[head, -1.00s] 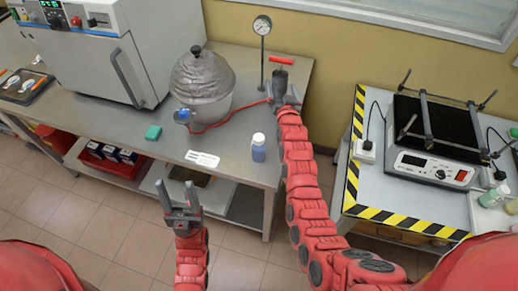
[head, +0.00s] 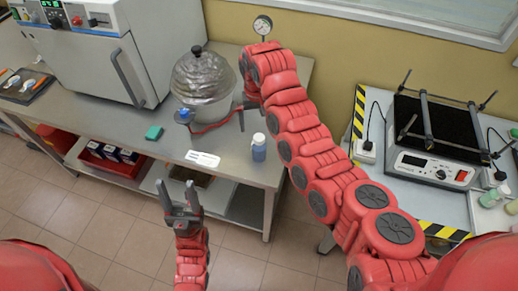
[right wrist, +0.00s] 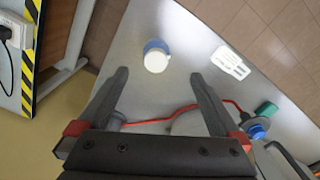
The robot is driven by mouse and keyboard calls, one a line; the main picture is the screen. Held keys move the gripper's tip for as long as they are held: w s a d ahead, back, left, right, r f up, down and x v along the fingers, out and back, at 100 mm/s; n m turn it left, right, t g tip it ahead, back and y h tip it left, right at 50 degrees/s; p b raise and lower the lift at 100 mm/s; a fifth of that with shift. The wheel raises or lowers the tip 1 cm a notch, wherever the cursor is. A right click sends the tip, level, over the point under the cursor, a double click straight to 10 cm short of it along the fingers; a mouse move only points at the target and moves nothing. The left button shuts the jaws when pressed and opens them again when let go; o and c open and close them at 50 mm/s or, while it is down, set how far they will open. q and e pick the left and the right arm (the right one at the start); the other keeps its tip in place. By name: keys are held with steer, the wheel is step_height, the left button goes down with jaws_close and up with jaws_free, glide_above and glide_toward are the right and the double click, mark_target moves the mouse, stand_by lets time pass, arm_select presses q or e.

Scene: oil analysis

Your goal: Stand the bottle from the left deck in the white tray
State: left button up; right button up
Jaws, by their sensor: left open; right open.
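The bottle (head: 258,148), with a white cap and blue contents, stands upright near the front right edge of the left deck (head: 225,165). In the right wrist view the bottle (right wrist: 156,56) is seen from above, just beyond and between the fingertips, not held. My right gripper (right wrist: 163,85) is open and empty; in the head view it is partly hidden by its arm, behind the bottle. My left gripper (head: 181,196) is open and empty in front of the deck. A white tray (head: 492,214) with bottles is at the right edge, partly cut off.
A foil-covered round vessel (head: 203,84) with a red tube stands behind the bottle. A white label card (head: 202,159) and a green block (head: 154,132) lie on the deck. A shaker (head: 436,150) stands on the striped right bench, across a floor gap.

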mark_target(257, 138)
step_height(257, 138, down, 5)
steer(key=b, duration=0.2)
steer(key=shift+f+b, duration=0.2)
steer(key=shift+b, duration=0.1)
step_height(257, 138, down, 3)
steer(key=shift+r, duration=0.1)
steer(key=shift+w+f+p, duration=0.1)
steer(key=shift+f+p, duration=0.2)
steer(key=shift+p, duration=0.1)
steer(key=shift+f, duration=0.55)
steer(key=shift+d+f+p, duration=0.1)
steer(key=shift+f+p, duration=0.1)
steer(key=shift+p, duration=0.25)
steer(key=f, duration=0.1)
steer(key=f+p, duration=0.1)
steer(key=f, duration=0.1)
steer(key=shift+d+p, duration=0.25)
steer(key=shift+p, duration=0.05)
steer(key=shift+f, duration=0.95)
